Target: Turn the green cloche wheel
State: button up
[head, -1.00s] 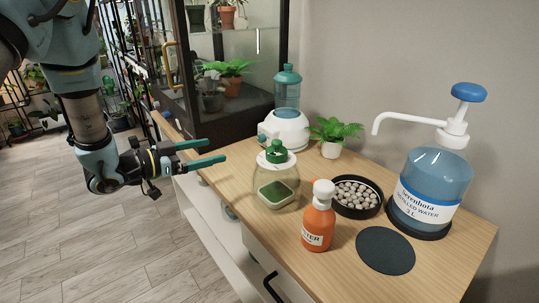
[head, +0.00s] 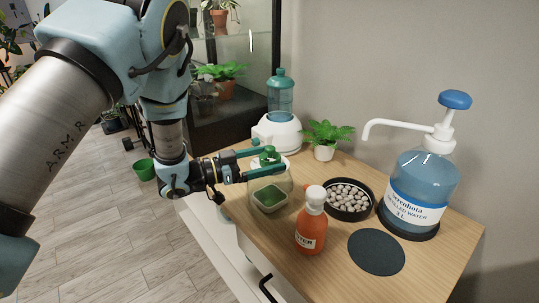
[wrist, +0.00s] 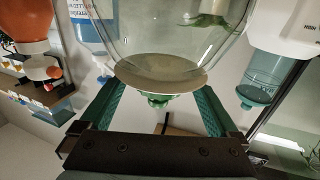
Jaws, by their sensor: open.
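The green cloche wheel (head: 268,154) sits on top of the clear glass cloche (head: 285,183), which has a pale lid and green contents and stands near the front edge of the wooden counter. My gripper (head: 273,161) is open at the height of the wheel, with its two long green fingers reaching in from the left on either side of it. In the wrist view, which looks upside down, the wheel (wrist: 158,99) shows between the spread fingers, under the pale lid (wrist: 160,75), with a gap on each side. I see no contact.
A white humidifier (head: 277,134) with a teal tank and a potted fern (head: 326,136) are behind. A pebble dish (head: 348,198), dark round mat (head: 376,252) and water jug (head: 420,190) are to the right.

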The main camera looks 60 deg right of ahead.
jog(key=shift+s+d, duration=0.15)
jog(key=shift+d, duration=0.15)
jog(key=shift+c, duration=0.3)
jog(key=c, duration=1.3)
jog(key=n+t+h+b, duration=0.1)
jog(key=t, duration=0.1)
jog(key=n+t+h+b, duration=0.1)
jog(key=n+t+b, duration=0.1)
jog(key=t, duration=0.1)
jog(key=n+t+b, duration=0.2)
jog(key=shift+s+a+f+h, duration=0.1)
jog(key=shift+f+h, duration=0.2)
jog(key=shift+h, duration=0.1)
jog(key=n+t+b, duration=0.3)
jog(key=t, duration=0.2)
jog(key=shift+r+n+t+b, duration=0.2)
jog(key=shift+n+t+b, duration=0.7)
jog(key=shift+t, duration=0.4)
jog(key=shift+t+y, duration=0.3)
